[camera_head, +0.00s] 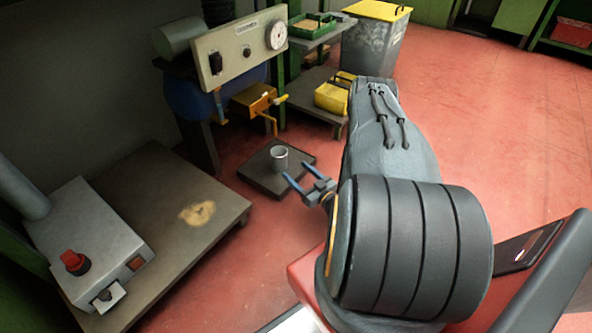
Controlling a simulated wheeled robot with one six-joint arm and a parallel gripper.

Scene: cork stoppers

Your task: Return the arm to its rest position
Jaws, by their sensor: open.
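My gripper (293,186) is near the middle of the view, its two blue-grey fingers spread apart and pointing left. Nothing shows between the fingers. My arm (390,150) is folded, with a thick dark link in front and a grey link reaching back behind it. The arm hides part of the floor and part of the area behind it. A small grey cup (279,157) stands upright on a low dark platform (262,184). From this view the gripper appears just in front of the platform, apart from the cup.
A low bench (165,235) at left holds a grey machine with a red knob (74,262). A gauge panel (240,48) stands behind. A yellow crate (333,97), a green tray (312,27) and a yellow-lidded bin (373,47) are at the back. Red floor (500,110) at right is clear.

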